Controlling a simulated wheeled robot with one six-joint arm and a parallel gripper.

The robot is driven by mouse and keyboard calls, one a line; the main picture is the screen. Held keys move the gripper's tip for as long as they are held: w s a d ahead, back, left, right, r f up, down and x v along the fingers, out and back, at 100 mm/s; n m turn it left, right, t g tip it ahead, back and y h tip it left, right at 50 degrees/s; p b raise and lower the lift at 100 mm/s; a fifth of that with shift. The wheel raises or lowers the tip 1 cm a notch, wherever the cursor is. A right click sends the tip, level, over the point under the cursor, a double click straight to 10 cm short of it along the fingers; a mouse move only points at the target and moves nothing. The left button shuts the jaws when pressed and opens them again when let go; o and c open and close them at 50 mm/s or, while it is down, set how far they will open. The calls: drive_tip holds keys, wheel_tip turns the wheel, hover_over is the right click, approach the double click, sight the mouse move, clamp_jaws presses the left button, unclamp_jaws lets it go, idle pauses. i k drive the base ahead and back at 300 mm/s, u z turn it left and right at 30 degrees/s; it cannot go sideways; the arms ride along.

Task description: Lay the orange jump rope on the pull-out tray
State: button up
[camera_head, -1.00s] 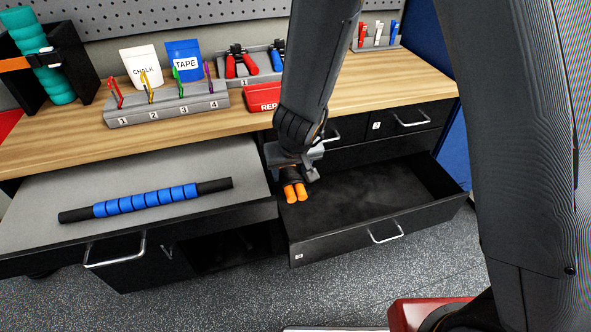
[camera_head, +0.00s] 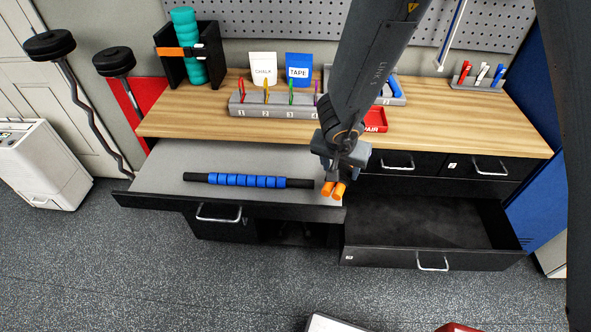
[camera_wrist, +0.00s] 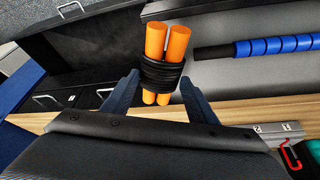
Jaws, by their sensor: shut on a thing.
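The orange jump rope (camera_wrist: 163,75) is a bundle of orange handles wrapped with black cord. My gripper (camera_wrist: 160,88) is shut on its cord part in the wrist view. In the head view the orange handle ends (camera_head: 333,190) poke out below my gripper (camera_head: 338,168), over the right end of the grey pull-out tray (camera_head: 160,188). I cannot tell whether the rope touches the tray. A blue and black massage roller stick (camera_head: 247,180) lies across the tray, left of the rope.
An open, empty-looking black drawer (camera_head: 435,258) is right of the tray. On the wooden bench top (camera_head: 190,120) stand a numbered clip rack (camera_head: 275,108), a black holder with a teal roller (camera_head: 187,50) and a red box (camera_head: 375,121). The tray's front strip is bare.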

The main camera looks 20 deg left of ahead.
sight(165, 176)
drive_tip(key=u, duration=2.9)
drive_tip(key=i, duration=1.4)
drive_tip(key=z, duration=2.25)
